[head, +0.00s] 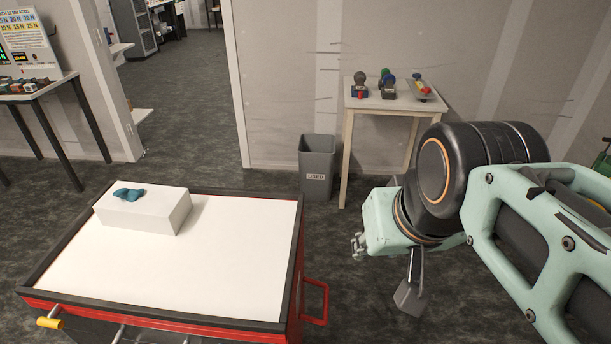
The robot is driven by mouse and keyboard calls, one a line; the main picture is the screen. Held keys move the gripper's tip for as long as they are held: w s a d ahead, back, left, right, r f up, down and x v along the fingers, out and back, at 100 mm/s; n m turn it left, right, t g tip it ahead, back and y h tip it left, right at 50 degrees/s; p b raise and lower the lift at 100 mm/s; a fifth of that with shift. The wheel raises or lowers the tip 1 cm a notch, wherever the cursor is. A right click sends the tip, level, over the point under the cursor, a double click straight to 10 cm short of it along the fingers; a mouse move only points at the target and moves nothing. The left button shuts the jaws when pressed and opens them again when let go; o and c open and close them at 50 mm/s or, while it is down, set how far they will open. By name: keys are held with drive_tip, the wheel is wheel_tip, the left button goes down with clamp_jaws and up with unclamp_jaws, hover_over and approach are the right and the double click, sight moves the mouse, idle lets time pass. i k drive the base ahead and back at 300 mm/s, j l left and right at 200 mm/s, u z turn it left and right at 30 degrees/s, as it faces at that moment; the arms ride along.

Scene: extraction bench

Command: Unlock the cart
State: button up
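The cart (150,265) stands at the lower left in the head view, with a white top, a dark rim and a red body. A red handle (325,302) sticks out from its right side. A yellow-ended bar (49,323) shows at its front left corner. Its front face and wheels are mostly out of view, and I cannot make out a lock. My gripper (409,296) hangs to the right of the cart, apart from it. Only a grey finger-like part shows clearly, so its opening cannot be read. I see nothing held in it.
A white box (160,215) with a blue-teal item (128,194) on it stands on the cart top. Behind are a grey bin (316,160) and a small table (380,105) with several coloured items. Another table (35,92) is at the far left. A doorway opens behind the cart.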

sight(51, 320)
drive_tip(key=l+u, duration=0.2)
drive_tip(key=j+u, duration=0.1)
drive_tip(key=u, duration=1.9)
drive_tip(key=i+j, duration=0.95)
drive_tip(key=i+z, duration=0.15)
drive_tip(key=k+l, duration=0.05)
